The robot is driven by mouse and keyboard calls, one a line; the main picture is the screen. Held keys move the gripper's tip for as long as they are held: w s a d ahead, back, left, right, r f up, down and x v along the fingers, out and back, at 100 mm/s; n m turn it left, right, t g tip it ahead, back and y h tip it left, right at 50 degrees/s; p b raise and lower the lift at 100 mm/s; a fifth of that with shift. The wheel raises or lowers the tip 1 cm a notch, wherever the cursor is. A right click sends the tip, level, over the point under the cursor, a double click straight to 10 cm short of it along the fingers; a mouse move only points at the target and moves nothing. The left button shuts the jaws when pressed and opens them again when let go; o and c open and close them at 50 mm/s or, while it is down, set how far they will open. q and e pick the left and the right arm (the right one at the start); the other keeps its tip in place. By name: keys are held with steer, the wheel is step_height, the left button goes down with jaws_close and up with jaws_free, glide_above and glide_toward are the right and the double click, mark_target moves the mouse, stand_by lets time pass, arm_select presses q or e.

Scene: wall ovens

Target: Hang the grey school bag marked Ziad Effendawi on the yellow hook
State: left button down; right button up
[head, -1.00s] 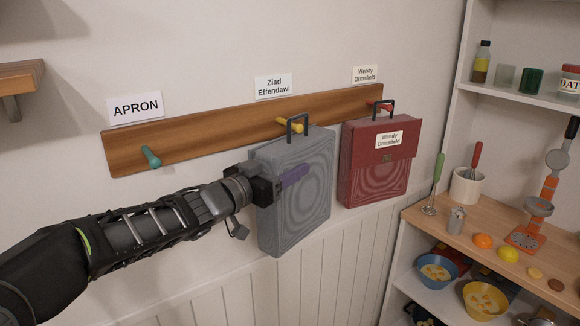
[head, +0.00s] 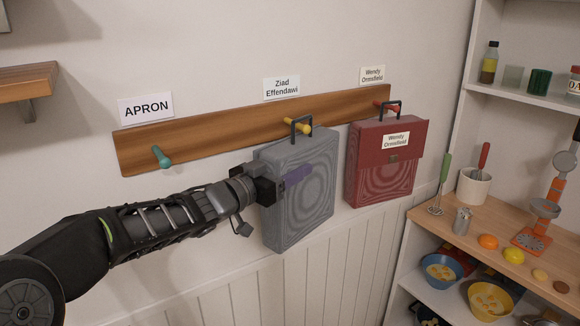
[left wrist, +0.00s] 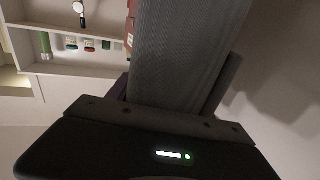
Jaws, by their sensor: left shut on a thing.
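The grey school bag (head: 302,205) is upright against the wooden rail, below the label "Ziad Effendawi" (head: 281,88). Its dark handle (head: 293,128) stands up at the yellow hook (head: 303,127), whose tip shows at the handle loop. I cannot tell whether the handle rests on the hook. My left gripper (head: 282,184) is shut on the left side of the bag, with a purple finger against its front. The bag's grey side (left wrist: 180,60) also fills the middle of the left wrist view. No name shows on the bag's face. My right gripper is not in view.
A red bag (head: 380,175) marked Wendy Ormsfield hangs close on the right, by a red hook (head: 388,106). A teal hook (head: 162,157) under the APRON label (head: 146,107) is bare. Shelves (head: 450,228) with bowls and utensils stand at the right; a wooden shelf (head: 28,82) is upper left.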

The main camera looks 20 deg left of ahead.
arm_select(q)
steer(key=shift+w+a+f, duration=0.1)
steer(key=shift+a+f, duration=0.15)
steer(key=shift+a, duration=0.35)
steer(key=c, duration=0.8)
jaws_free()
steer(key=shift+o, duration=1.4)
steer(key=shift+w+a+f, duration=0.15)
steer(key=shift+w, duration=0.1)
steer(key=shift+o, duration=0.8)
steer(key=shift+s+d, duration=0.15)
steer(key=shift+d, duration=0.15)
steer(key=b+v, duration=0.1)
steer(key=v, duration=0.6)
steer(key=shift+s+a, duration=0.2)
steer(key=shift+s, duration=0.15)
